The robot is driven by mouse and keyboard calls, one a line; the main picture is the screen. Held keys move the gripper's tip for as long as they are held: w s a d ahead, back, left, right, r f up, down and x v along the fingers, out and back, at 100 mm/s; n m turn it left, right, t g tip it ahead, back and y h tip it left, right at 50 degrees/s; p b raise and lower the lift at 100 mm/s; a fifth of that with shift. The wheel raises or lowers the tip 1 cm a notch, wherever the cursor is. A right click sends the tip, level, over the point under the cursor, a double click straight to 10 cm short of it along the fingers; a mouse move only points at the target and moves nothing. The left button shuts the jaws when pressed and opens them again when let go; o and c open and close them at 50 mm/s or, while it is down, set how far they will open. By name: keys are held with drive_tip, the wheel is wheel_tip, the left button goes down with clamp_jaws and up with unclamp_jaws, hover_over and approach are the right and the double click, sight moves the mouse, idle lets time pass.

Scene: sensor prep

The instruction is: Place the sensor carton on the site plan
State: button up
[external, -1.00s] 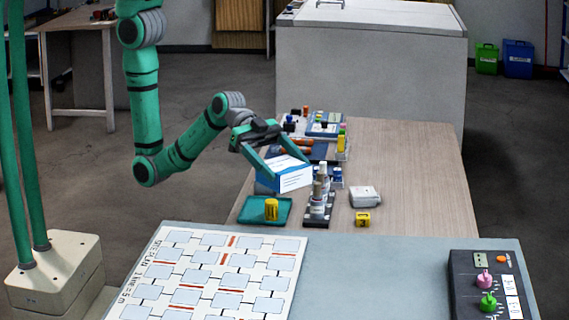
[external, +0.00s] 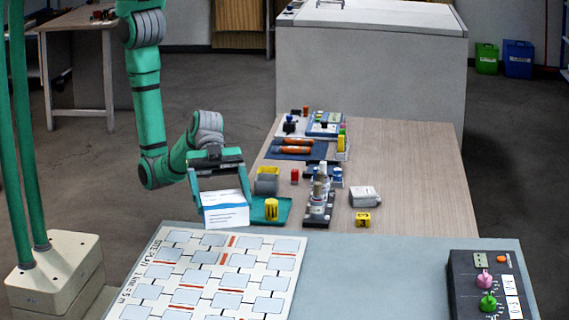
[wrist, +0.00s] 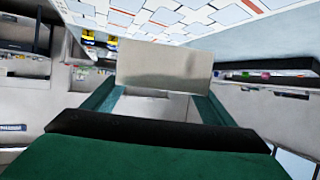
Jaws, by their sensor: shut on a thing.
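The sensor carton (external: 226,214), a white box with blue print, is held between the two fingers of my gripper (external: 221,196). In the external view it is in the air at the back left of the site plan, near its far edge. The site plan (external: 161,240) is a white sheet with grey rectangles, black links and red bars, lying on the near grey surface. In the wrist view the carton (wrist: 170,65) shows a plain face between the fingers, and part of the site plan (wrist: 205,14) shows beyond it. The carton's underside is hidden.
A green tray (external: 284,219) with a yellow item (external: 271,209) is just right of the carton. A control box (external: 487,290) sits at the right.

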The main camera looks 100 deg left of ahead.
drive_tip(key=w+d+f, duration=0.1)
drive_tip(key=d+f, duration=0.1)
drive_tip(key=w+d+f, duration=0.1)
drive_tip(key=w+f, duration=0.1)
drive_tip(key=w+d+f, duration=0.2)
drive_tip(key=f, duration=0.1)
drive_tip(key=shift+d, duration=0.35)
drive_tip(key=shift+f, duration=1.55)
drive_tip(key=shift+f, duration=0.1)
drive_tip(key=o, duration=1.1)
drive_tip(key=shift+o, duration=0.2)
drive_tip(key=v, duration=1.2)
